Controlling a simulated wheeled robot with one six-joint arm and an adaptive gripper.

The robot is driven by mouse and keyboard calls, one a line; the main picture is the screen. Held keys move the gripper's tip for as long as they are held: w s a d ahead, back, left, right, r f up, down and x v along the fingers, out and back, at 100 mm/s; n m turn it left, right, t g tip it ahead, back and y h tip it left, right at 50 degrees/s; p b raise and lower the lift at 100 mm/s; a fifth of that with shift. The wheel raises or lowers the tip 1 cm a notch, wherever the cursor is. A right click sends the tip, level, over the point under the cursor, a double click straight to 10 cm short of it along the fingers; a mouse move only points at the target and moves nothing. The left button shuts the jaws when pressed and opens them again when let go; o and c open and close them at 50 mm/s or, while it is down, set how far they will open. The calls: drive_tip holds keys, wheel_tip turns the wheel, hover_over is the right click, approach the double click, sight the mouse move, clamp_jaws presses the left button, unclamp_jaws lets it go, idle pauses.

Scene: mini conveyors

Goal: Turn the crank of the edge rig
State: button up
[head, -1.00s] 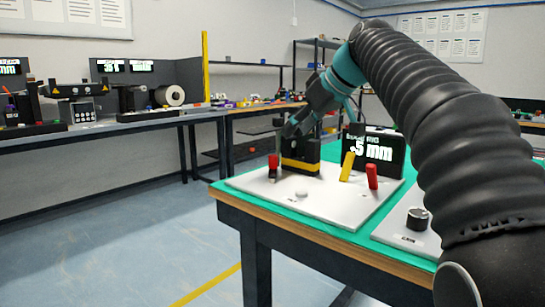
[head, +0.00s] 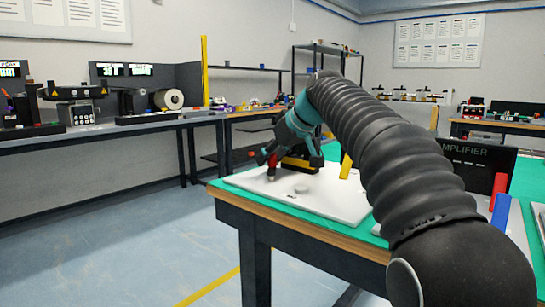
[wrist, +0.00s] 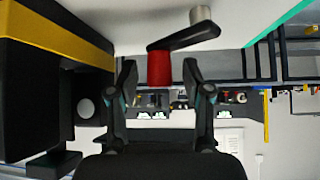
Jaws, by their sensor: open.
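The edge rig (head: 297,163) is a black block with a yellow band on a white board; its body also fills the left of the wrist view (wrist: 55,35). Its crank has a red handle (wrist: 158,69), a black arm (wrist: 186,38) and a silver hub (wrist: 202,17). The red handle also shows in the head view (head: 271,168), low beside the block. My gripper (wrist: 160,68) is open, with one finger on each side of the red handle and visible gaps between. The rig's display is hidden behind my arm.
The white board (head: 335,208) lies on a green-topped table (head: 223,189) and carries a round light button (head: 301,189) and a yellow lever (head: 346,166). An amplifier panel (head: 470,160) with red and blue parts stands at right. Open floor lies at left.

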clamp_jaws()
drive_tip(key=shift+d+r+m+h+p, duration=0.1)
drive_tip(key=shift+d+m+h+p, duration=0.15)
drive_tip(key=shift+m+p, duration=0.2)
drive_tip(key=shift+m+t+h, duration=0.25)
drive_tip(key=shift+m+t, duration=0.1)
drive_tip(key=shift+t, duration=0.05)
unclamp_jaws()
drive_tip(key=shift+d, duration=0.1)
drive_tip(key=v, duration=1.2)
